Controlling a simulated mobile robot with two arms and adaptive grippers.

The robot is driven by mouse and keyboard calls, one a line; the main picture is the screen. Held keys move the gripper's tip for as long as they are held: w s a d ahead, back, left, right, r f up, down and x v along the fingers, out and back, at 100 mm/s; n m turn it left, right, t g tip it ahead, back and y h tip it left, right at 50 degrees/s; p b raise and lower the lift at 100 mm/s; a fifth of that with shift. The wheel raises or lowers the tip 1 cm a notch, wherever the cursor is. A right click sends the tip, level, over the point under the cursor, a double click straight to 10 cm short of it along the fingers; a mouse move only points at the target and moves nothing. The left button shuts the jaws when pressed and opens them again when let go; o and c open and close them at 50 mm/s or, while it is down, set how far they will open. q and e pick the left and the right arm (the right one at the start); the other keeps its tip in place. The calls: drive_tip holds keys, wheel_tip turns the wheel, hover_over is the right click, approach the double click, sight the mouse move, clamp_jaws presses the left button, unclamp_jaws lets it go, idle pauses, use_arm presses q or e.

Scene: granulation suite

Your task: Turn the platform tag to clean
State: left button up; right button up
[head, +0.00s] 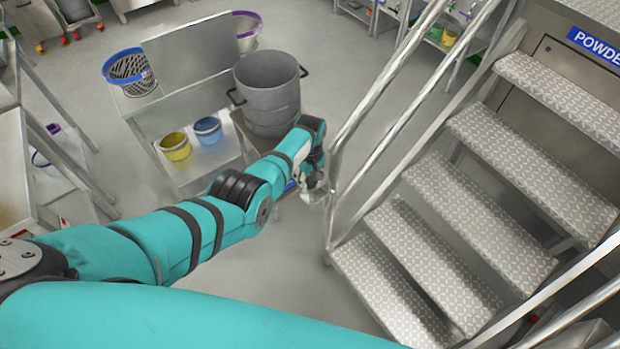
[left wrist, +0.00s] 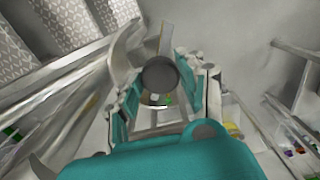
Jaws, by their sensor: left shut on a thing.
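My left gripper (head: 312,190) is beside the lower end of the near handrail (head: 338,160) of the platform steps (head: 470,210). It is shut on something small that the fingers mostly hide. In the left wrist view the fingers of my left gripper (left wrist: 148,45) reach toward the top, with the rail and treads at the left. I cannot clearly make out the platform tag or which side of it faces out. My right gripper is not in view.
A steel bench (head: 190,62) holds a blue-rimmed basket (head: 128,70); yellow (head: 174,147) and blue (head: 207,131) buckets stand on its lower shelf. A large steel pot (head: 270,95) is behind my left forearm. The steps and rails block the right; grey floor (head: 280,260) is open below the arm.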

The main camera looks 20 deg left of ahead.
use_arm(q)
drive_tip(key=n, duration=0.5)
drive_tip(key=shift+w+n, duration=0.1)
drive_tip(key=shift+n, duration=0.2)
idle(0.4)
drive_tip(key=o, duration=1.2)
drive_tip(key=shift+r, duration=0.1)
wheel_tip(320, 180, up, 12)
drive_tip(key=shift+f, duration=0.1)
